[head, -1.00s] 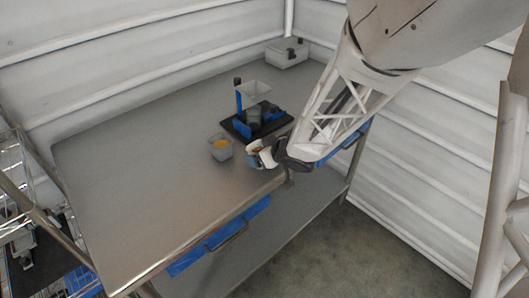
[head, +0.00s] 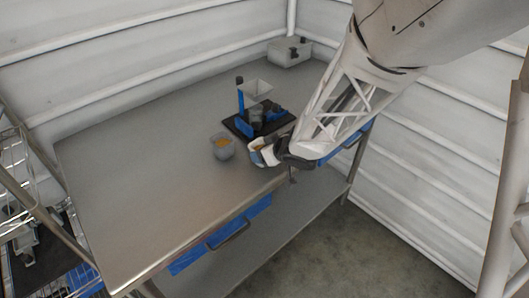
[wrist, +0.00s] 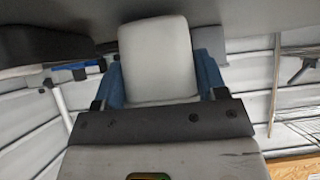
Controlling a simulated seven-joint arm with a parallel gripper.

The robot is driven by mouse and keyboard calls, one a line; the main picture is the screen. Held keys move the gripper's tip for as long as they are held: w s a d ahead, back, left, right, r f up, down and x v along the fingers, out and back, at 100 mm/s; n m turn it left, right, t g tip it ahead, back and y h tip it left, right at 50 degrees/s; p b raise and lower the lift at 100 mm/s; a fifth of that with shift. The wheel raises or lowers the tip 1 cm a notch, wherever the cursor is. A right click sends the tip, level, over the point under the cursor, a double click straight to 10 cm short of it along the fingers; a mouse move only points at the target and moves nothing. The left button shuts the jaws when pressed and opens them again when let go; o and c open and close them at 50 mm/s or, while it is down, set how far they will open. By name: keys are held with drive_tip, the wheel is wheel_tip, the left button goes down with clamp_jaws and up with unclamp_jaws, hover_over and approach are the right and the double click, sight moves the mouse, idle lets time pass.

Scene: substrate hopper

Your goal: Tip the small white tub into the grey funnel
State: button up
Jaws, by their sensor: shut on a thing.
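The small white tub (head: 256,157) is held in my gripper (head: 270,154), just above the table near its front right edge. Some brownish-orange contents show at its top, and the gripper partly hides it. In the wrist view a plain white face of the tub (wrist: 158,55) sits between the two blue fingers of my gripper (wrist: 160,80); its opening is not visible there. The grey funnel (head: 256,90) is a square, pale hopper on a blue post, behind the tub and higher than it. The tub and funnel are apart.
The post stands on a black base (head: 240,128) with blue and dark parts. A grey container (head: 222,153) with yellow-orange contents stands left of the tub. A pale box (head: 288,53) is at the back corner. The left of the metal table (head: 140,190) is clear.

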drive_tip(key=shift+r, duration=2.75)
drive_tip(key=shift+w+a+r, duration=0.75)
drive_tip(key=shift+w+r, duration=1.3)
drive_tip(key=shift+w, duration=0.3)
drive_tip(key=shift+w+a+r, duration=0.8)
drive_tip(key=shift+w+r, duration=1.3)
drive_tip(key=shift+w, duration=0.25)
drive_tip(key=shift+w+a+r, duration=0.75)
drive_tip(key=shift+w+r, duration=1.3)
drive_tip(key=shift+w, duration=0.3)
drive_tip(key=shift+a, duration=0.1)
